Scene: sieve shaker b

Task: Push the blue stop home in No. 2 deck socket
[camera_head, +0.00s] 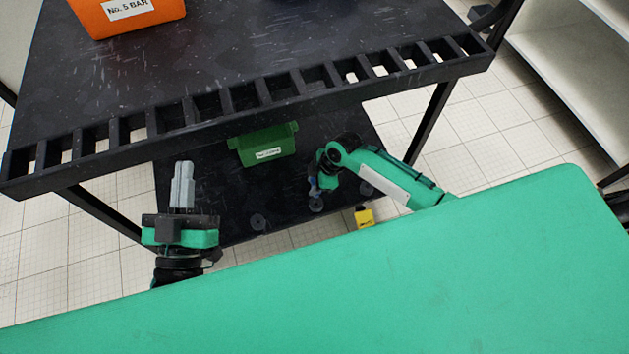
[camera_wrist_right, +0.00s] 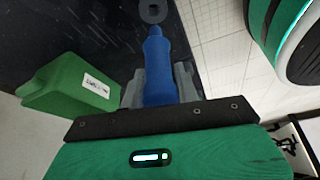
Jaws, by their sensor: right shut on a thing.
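My right gripper (camera_wrist_right: 160,85) is shut on the blue stop (camera_wrist_right: 157,68), whose narrow end points away from the fingers. A grey ring-shaped socket (camera_wrist_right: 153,11) shows just beyond that end, with its dark hole visible, so the stop is not in it. In the head view the blue stop (camera_head: 313,186) is small, beside my right gripper (camera_head: 322,184), close above the middle round deck socket (camera_head: 316,204). Other sockets show on the left (camera_head: 258,221) and right (camera_head: 366,188). No socket number is legible. My left gripper (camera_head: 184,168) has its fingers together and looks empty.
A green bin (camera_head: 265,147) stands on the dark lower deck (camera_head: 225,195) and also shows in the right wrist view (camera_wrist_right: 70,88). The slotted rack edge (camera_head: 245,98) overhangs it. An orange bin (camera_head: 130,14) is on the upper top. A yellow block (camera_head: 364,217) lies near the deck's front edge.

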